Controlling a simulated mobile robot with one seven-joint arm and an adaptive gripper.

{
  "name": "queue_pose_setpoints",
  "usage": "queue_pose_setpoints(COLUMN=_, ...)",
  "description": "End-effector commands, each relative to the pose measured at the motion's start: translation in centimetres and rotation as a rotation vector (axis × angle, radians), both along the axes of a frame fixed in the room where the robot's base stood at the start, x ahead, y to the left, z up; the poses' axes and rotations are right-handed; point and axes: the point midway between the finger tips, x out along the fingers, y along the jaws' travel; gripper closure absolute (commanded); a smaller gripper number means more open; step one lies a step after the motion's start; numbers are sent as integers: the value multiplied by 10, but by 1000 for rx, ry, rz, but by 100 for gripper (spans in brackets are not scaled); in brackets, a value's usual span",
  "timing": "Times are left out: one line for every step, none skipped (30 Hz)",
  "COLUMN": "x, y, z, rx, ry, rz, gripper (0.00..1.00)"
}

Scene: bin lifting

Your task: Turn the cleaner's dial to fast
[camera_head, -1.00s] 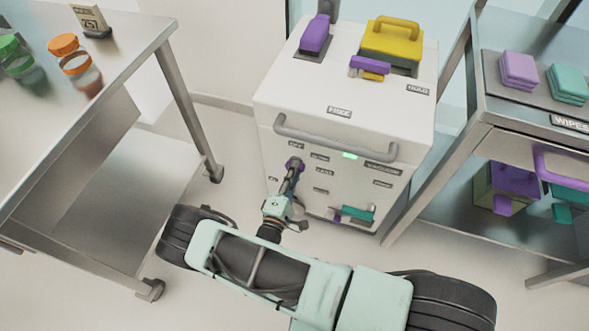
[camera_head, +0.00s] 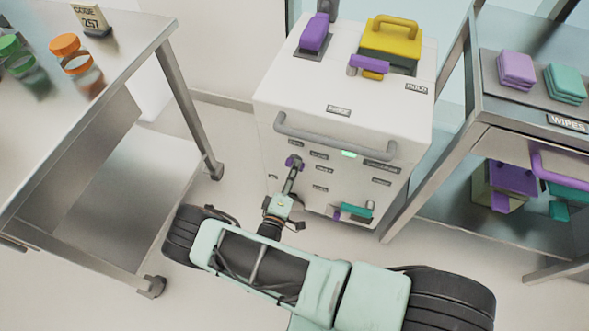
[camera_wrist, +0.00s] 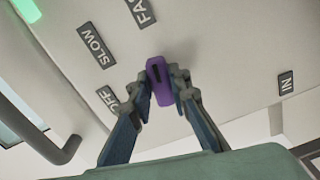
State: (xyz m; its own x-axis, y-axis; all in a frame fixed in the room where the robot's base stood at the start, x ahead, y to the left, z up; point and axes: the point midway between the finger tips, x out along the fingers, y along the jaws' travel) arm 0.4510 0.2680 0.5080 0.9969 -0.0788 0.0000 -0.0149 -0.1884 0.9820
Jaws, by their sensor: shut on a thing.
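The cleaner (camera_head: 350,115) is a white cabinet with a grey handle bar. Its purple dial (camera_head: 293,161) sits at the left of the front face and also shows in the wrist view (camera_wrist: 158,82). My gripper (camera_wrist: 161,88) is shut on the dial, one finger on each side. In the wrist view the labels OFF (camera_wrist: 107,98), SLOW (camera_wrist: 96,45) and FAST (camera_wrist: 143,11), its end cut off, lie around the dial. The dial's dark mark is at its upper end, pointing up and slightly left, roughly toward FAST. Its exact alignment is hard to tell.
A green light (camera_head: 348,154) glows below the handle bar (camera_head: 335,140). A teal latch (camera_head: 356,211) is low on the front. A steel table (camera_head: 120,70) stands left, and a shelf cart (camera_head: 480,120) stands close on the right. An IN label (camera_wrist: 287,83) is right of the dial.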

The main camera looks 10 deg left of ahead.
Motion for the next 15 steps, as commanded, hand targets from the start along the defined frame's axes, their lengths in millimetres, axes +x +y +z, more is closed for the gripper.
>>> queue_pose_setpoints(x=0, y=1, z=0, rx=3, ry=1, rz=1, gripper=100)
queue_pose_setpoints(x=-1, y=1, z=0, rx=3, ry=1, rz=1, gripper=100)
queue_pose_setpoints(x=-1, y=1, z=0, rx=3, ry=1, rz=1, gripper=100)
queue_pose_setpoints(x=-1, y=1, z=0, rx=3, ry=1, rz=1, gripper=100)
queue_pose_setpoints(x=-1, y=1, z=0, rx=3, ry=0, rz=2, gripper=100)
queue_pose_setpoints(x=-1, y=1, z=0, rx=3, ry=0, rz=2, gripper=78)
queue_pose_setpoints(x=-1, y=1, z=0, rx=2, ry=0, rz=2, gripper=75)
queue_pose_setpoints(x=0, y=1, z=0, rx=2, ry=0, rz=2, gripper=72)
queue_pose_setpoints(x=0, y=1, z=0, rx=2, ry=1, rz=1, gripper=67)
queue_pose_setpoints(x=0, y=1, z=0, rx=2, ry=1, rz=1, gripper=65)
queue_pose_setpoints(x=0, y=1, z=0, rx=1, ry=1, rz=1, gripper=65)
queue_pose_setpoints(x=0, y=1, z=0, rx=1, ry=1, rz=1, gripper=65)
queue_pose_setpoints(x=0, y=1, z=0, rx=1, ry=1, rz=1, gripper=65)
queue_pose_setpoints(x=0, y=1, z=0, rx=1, ry=1, rz=1, gripper=65)
queue_pose_setpoints(x=0, y=1, z=0, rx=1, ry=1, rz=1, gripper=65)
